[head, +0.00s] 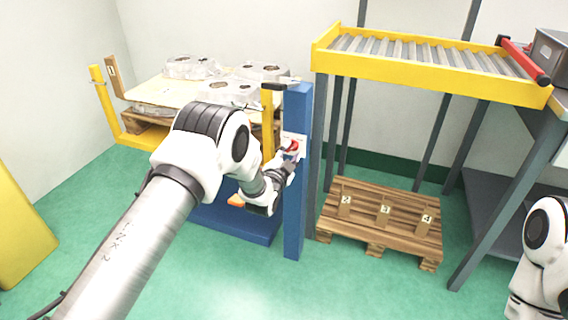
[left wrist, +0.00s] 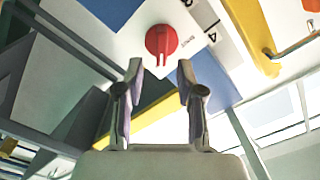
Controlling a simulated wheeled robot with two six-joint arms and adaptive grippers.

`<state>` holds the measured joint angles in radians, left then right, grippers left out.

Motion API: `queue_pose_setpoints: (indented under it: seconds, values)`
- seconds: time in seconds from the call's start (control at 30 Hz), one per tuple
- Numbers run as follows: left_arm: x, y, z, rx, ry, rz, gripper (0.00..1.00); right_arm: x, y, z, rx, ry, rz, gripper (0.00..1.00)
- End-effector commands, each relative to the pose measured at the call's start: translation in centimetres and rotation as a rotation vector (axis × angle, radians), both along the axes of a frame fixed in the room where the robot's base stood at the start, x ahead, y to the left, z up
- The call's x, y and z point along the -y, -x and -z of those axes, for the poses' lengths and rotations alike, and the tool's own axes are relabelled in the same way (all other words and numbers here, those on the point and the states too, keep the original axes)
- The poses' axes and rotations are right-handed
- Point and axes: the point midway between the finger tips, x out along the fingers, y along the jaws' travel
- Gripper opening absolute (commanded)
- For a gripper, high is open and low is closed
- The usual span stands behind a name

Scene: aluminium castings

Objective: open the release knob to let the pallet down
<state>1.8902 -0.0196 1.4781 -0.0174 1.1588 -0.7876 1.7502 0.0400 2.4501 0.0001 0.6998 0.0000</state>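The red release knob (head: 292,147) sits on a white plate on the blue post (head: 296,220). In the left wrist view the knob (left wrist: 161,40) is round, with a narrow grip pointing down the picture toward my fingers. My left gripper (left wrist: 160,70) is open and empty; its fingers point at the knob with a visible gap. In the head view the left gripper (head: 287,162) is close to the knob and partly hidden by its own wrist. The raised pallet (head: 150,124) stands on the yellow lift frame (head: 132,140), carrying a sheet with several aluminium castings (head: 228,90). My right gripper is out of view.
A wooden pallet (head: 365,207) with tags 2, 3 and 4 lies on the floor right of the post. A yellow roller conveyor (head: 420,72) stands above it. Open green floor lies in front.

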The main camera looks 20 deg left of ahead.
Motion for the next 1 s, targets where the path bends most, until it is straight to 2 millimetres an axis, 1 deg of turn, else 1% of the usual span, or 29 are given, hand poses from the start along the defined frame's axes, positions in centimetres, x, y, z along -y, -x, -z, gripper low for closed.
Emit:
queue_pose_setpoints:
  seconds: [0.2,0.3,0.4,0.53,0.9,0.97,1.0]
  values:
    - [-0.2,5.7,0.0,-0.004,0.000,0.000,0.38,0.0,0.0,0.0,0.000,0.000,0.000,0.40]
    - [-0.3,7.9,0.0,-0.004,0.000,0.001,0.38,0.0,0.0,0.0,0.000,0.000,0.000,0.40]
    - [-0.3,9.3,0.0,-0.002,-0.001,0.001,0.38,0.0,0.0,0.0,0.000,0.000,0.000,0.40]
    - [-0.3,9.9,-0.1,0.001,-0.001,0.001,0.38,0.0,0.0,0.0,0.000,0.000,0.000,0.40]
    - [-0.3,9.9,0.0,-0.001,0.000,0.000,0.38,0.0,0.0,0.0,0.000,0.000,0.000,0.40]
    - [-0.4,10.2,0.8,-0.014,0.000,0.000,0.38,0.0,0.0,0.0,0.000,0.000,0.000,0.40]
    - [-0.5,10.5,2.0,-0.032,0.001,-0.003,0.38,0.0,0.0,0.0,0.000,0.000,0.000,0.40]
